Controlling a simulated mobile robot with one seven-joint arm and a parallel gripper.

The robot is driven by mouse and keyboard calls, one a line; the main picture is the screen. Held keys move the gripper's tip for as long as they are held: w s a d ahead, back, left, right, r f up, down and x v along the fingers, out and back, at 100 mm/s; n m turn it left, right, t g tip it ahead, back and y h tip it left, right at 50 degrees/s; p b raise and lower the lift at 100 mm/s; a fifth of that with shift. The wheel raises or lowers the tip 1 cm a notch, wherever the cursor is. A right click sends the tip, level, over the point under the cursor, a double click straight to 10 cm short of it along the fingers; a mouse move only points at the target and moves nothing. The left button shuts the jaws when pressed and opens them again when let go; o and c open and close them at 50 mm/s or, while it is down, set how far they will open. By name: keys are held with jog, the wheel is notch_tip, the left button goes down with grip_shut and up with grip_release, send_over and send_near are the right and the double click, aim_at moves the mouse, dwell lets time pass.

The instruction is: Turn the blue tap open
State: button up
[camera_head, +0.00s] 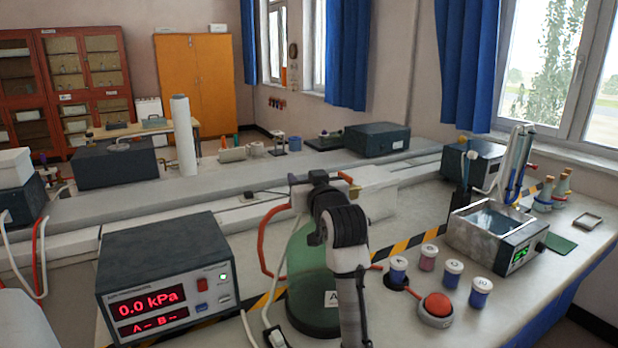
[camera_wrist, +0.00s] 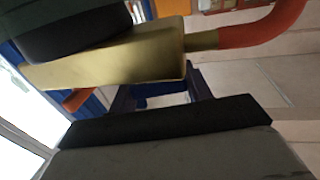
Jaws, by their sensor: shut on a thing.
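My gripper (camera_head: 319,180) is at the top of the green glass bottle (camera_head: 310,285) marked A, and my own arm hides most of its fingers in the head view. In the wrist view, my gripper (camera_wrist: 155,88) has a dark finger above and a black-padded finger below. A brass tap body (camera_wrist: 110,62) lies across the view beside them, joined to a red hose (camera_wrist: 265,25). A dark blue part, seemingly the blue tap's handle (camera_wrist: 200,84), shows between the brass and the lower pad. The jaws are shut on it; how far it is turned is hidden.
A pressure display (camera_head: 165,275) reading 0.0 kPa stands left of the bottle. To the right are a red-topped button (camera_head: 437,305), several small lidded jars (camera_head: 481,292) and a metal water bath (camera_head: 492,240). Red tubing (camera_head: 264,235) runs beside the bottle.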

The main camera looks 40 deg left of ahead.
jog(key=shift+r+n+g+y, duration=0.1)
jog(key=shift+n+g+y, duration=0.7)
jog(key=shift+n+g, duration=0.5)
jog(key=shift+s+g, duration=0.15)
jog(key=shift+g, duration=0.15)
jog(key=o, duration=1)
jog(key=shift+a, duration=0.15)
jog(key=b+v, duration=0.4)
jog(key=v, duration=1)
